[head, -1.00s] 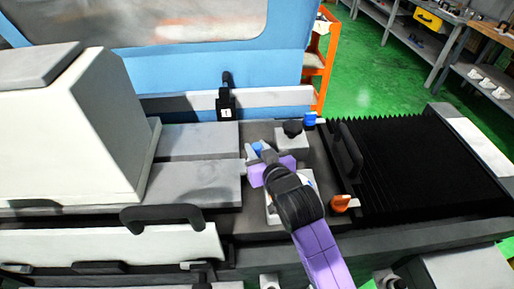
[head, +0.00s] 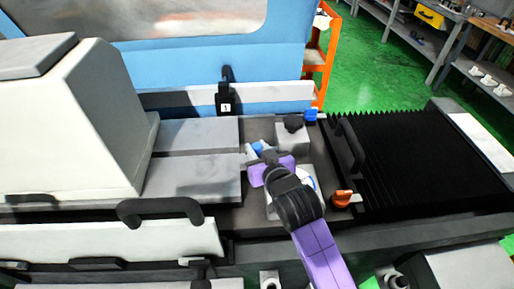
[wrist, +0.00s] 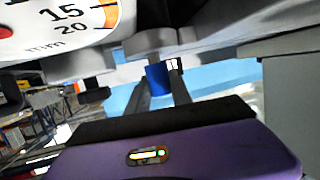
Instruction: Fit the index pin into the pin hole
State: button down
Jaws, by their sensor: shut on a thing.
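My gripper (head: 253,152) is over the machine bed at the right end of the grey table slabs, its purple and black body tilted. In the wrist view its two dark fingers (wrist: 162,88) are shut on a small blue part, apparently the index pin (wrist: 157,76). The blue of the pin also shows at the fingertips in the head view (head: 257,147). The pin's far end is hidden by the grey structure above it in the wrist view. I cannot make out the pin hole or whether the pin is touching it.
A white round dial (head: 307,180) is partly hidden behind my wrist; its scale (wrist: 62,22) is close in the wrist view. A grey block with a black knob (head: 293,123), a blue knob (head: 311,115) and an orange knob (head: 341,198) are nearby. Black bellows (head: 420,160) lie right.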

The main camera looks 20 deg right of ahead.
jog(key=shift+f+b, duration=0.4)
jog(key=shift+f, duration=0.2)
jog(key=c, duration=1.1)
grip_release()
jog(key=b+v, duration=0.1)
jog(key=v, duration=0.5)
jog(key=shift+s+r, duration=0.1)
jog(key=shift+s, duration=0.25)
jog(key=shift+s+r, duration=0.2)
jog(key=shift+s, duration=0.3)
